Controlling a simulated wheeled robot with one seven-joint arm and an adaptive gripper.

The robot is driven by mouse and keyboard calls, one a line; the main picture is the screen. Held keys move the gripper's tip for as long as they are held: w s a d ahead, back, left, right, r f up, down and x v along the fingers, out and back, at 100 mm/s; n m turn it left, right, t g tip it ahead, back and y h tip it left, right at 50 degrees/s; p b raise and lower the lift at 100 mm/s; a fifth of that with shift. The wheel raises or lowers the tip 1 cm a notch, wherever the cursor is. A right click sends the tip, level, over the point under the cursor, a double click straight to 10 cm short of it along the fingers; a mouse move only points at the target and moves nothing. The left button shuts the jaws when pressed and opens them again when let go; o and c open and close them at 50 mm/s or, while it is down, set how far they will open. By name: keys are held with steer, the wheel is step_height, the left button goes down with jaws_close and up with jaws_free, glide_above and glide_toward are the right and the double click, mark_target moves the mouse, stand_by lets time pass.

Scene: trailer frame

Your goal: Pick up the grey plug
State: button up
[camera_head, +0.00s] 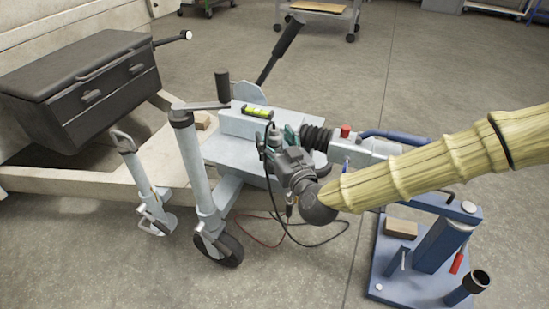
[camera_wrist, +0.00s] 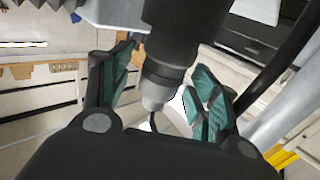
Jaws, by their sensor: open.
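My gripper (camera_head: 277,141) is over the near edge of the pale grey trailer coupling deck, its teal-padded fingers spread. In the wrist view my open gripper (camera_wrist: 160,88) has one finger on each side of the plug (camera_wrist: 158,84). The plug has a dark, thick body and a lighter grey end, with a dark cable leaving that end. A gap shows between it and the right finger; contact on the left is unclear. In the head view the plug (camera_head: 273,131) is small and partly covered by my fingers.
A spirit level (camera_head: 257,111) lies on the deck behind my gripper. A black bellows (camera_head: 316,137) and red knob (camera_head: 346,131) are to the right. The jockey wheel post (camera_head: 197,170) stands left. A blue stand (camera_head: 430,255) is front right. Cables hang below the deck.

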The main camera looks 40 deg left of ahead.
steer(key=shift+w+a, duration=0.2)
steer(key=shift+a, duration=0.15)
jaws_close()
steer(key=shift+r, duration=0.15)
